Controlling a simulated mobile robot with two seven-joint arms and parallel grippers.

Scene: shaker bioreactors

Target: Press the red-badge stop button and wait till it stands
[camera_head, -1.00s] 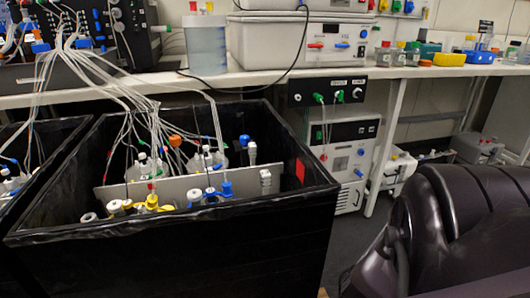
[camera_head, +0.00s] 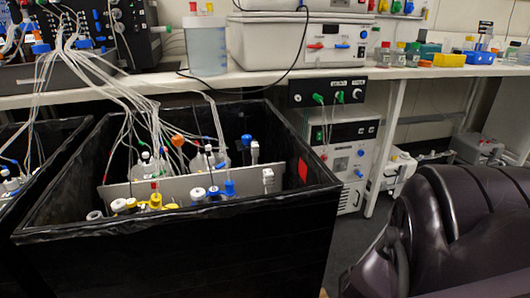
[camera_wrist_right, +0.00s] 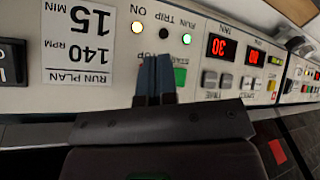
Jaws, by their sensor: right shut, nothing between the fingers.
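In the right wrist view a pale control panel (camera_wrist_right: 95,93) appears upside down. My right gripper (camera_wrist_right: 157,62) is shut, its dark fingertips over the panel where the partly covered stop label shows. They hide the stop button, so I cannot tell whether they touch or press it. A green start button (camera_wrist_right: 180,77) shows beside the fingers. A yellowish lamp and a green lamp (camera_wrist_right: 187,39) are lit. In the head view a black shaker box (camera_head: 180,250) holds bottles and tubing; a red badge (camera_head: 303,171) is on its inner right wall. My left gripper is not in view.
Red number displays (camera_wrist_right: 221,47) sit on the panel, with another unit farther right. A run plan label (camera_wrist_right: 78,45) reads 140 RPM, 15 MIN. In the head view a white bench (camera_head: 270,76) carries instruments. My dark arm fills the lower right.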

